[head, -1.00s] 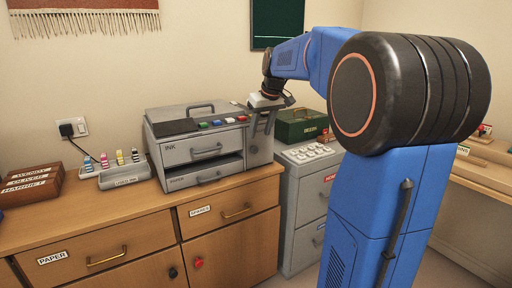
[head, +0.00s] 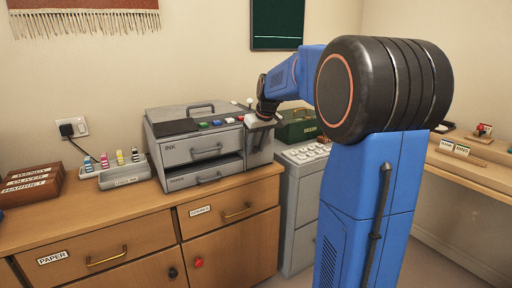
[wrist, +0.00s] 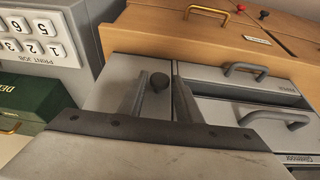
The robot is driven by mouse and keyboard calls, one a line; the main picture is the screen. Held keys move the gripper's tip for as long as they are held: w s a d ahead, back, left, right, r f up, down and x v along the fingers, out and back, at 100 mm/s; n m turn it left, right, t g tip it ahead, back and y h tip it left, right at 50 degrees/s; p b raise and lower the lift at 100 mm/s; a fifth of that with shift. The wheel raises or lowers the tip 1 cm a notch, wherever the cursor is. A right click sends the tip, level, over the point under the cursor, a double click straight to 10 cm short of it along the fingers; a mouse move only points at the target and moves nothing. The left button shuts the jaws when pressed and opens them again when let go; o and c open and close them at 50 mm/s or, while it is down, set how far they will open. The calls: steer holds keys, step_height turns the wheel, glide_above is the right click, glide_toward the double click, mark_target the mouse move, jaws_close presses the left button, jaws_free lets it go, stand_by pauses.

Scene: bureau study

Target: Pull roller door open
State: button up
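The grey machine (head: 205,150) on the wooden cabinet has an INK drawer, a lower drawer and a plain grey front panel (head: 258,148) at its right end. I take this panel for the roller door; no label on it is readable. In the wrist view a round dark knob (wrist: 159,82) stands on the panel (wrist: 112,88). My gripper (wrist: 161,95) is open, one finger on either side of the knob in that view; contact is not visible. In the head view my gripper (head: 262,122) is at the machine's upper right end, and the knob cannot be made out.
The drawer handles (wrist: 270,118) are close beside my fingers. A grey cabinet with a keypad (head: 305,152) and a green box (head: 298,126) stand right of the machine. A cartridge tray (head: 123,175) is to its left. The wooden top in front is clear.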

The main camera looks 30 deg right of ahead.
jaws_close()
steer(key=shift+s, duration=0.1)
